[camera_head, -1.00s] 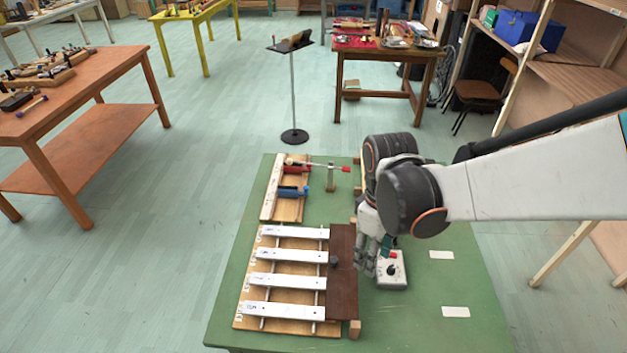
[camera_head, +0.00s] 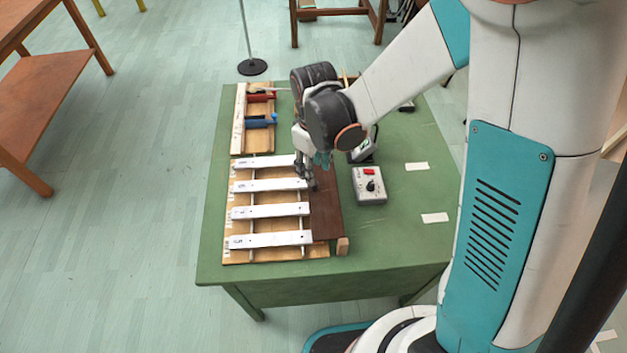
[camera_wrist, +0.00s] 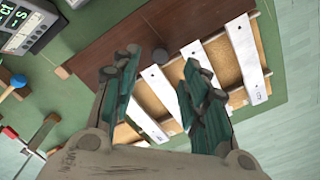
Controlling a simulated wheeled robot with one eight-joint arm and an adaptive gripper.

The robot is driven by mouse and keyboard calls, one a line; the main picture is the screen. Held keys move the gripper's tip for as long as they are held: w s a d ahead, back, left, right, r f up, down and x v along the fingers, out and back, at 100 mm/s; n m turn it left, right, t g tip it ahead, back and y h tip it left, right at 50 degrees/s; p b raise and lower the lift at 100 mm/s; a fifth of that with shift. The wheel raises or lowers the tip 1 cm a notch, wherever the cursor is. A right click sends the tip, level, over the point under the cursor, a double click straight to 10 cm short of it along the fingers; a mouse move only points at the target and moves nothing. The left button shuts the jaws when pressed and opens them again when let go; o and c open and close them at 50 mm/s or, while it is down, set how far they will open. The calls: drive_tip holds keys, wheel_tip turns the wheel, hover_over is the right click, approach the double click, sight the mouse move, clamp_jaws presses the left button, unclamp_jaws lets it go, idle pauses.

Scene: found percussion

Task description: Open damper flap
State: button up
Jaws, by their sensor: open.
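The damper flap is a dark brown board (camera_head: 326,212) along the right side of the white metal bars (camera_head: 265,212). It also shows in the wrist view (camera_wrist: 118,30). It looks flat; I cannot tell whether it rests on the bar ends. A dark round knob (camera_wrist: 160,58) stands near its bar-side edge in the wrist view. My gripper (camera_head: 308,184) points down over the flap and bar ends. In the wrist view my gripper (camera_wrist: 161,66) is open, fingers on either side of the knob. Contact cannot be told. The head view hides the knob behind my fingers.
A grey box with a red button and black dial (camera_head: 369,185) stands right of the flap. Another device (camera_head: 362,152) stands behind it. A wooden board with red and blue clamps (camera_head: 258,121) is at the back left. The green table (camera_head: 395,235) is clear at the front right.

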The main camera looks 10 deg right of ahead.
sight(323, 187)
wheel_tip(323, 187, down, 6)
drive_tip(key=shift+r+b, duration=0.15)
drive_tip(key=shift+b, duration=0.6)
drive_tip(key=shift+c, duration=0.2)
clamp_jaws()
